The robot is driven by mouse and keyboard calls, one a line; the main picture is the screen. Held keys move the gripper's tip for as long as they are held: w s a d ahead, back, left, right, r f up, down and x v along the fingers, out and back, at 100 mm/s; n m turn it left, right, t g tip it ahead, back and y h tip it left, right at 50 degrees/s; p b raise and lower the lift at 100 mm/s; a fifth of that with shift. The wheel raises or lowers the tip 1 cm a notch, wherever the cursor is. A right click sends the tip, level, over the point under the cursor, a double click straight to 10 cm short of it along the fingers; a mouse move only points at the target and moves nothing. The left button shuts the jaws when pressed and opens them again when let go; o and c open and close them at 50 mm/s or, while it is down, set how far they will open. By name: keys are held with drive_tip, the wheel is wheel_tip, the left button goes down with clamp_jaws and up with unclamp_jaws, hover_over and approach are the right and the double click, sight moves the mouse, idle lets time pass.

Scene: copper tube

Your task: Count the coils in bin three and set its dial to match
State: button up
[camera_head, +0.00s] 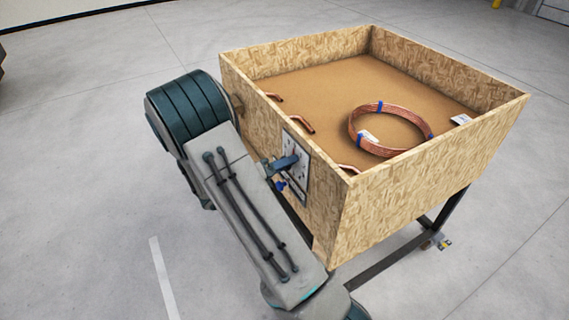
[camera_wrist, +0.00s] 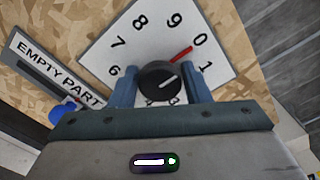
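One wooden bin (camera_head: 400,215) stands on a dark frame; no number shows on it. One copper coil (camera_head: 354,128) with blue bands lies flat on its brown floor. Short copper pieces (camera_head: 301,124) show along the near left wall, which hides what they belong to. The dial (camera_wrist: 105,45) is a white plate with digits on that wall. Its black knob (camera_wrist: 153,80) has a white line pointing up and right; a red mark lies close to 0. My gripper (camera_wrist: 160,86) has a finger on each side of the knob; whether they press on it cannot be told.
A slot labelled EMPTY PART (camera_wrist: 52,68) and a blue knob (camera_wrist: 62,112) are left of the dial. White tags lie on the coil and by the right wall (camera_head: 461,119). The concrete floor (camera_head: 80,150) at left is clear.

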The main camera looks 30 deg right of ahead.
drive_tip(key=c, duration=0.5)
drive_tip(key=m, duration=0.4)
drive_tip(key=shift+b, duration=0.4)
drive_tip(key=shift+m+b, duration=0.35)
drive_tip(key=shift+m, duration=1.05)
drive_tip(key=o, duration=1)
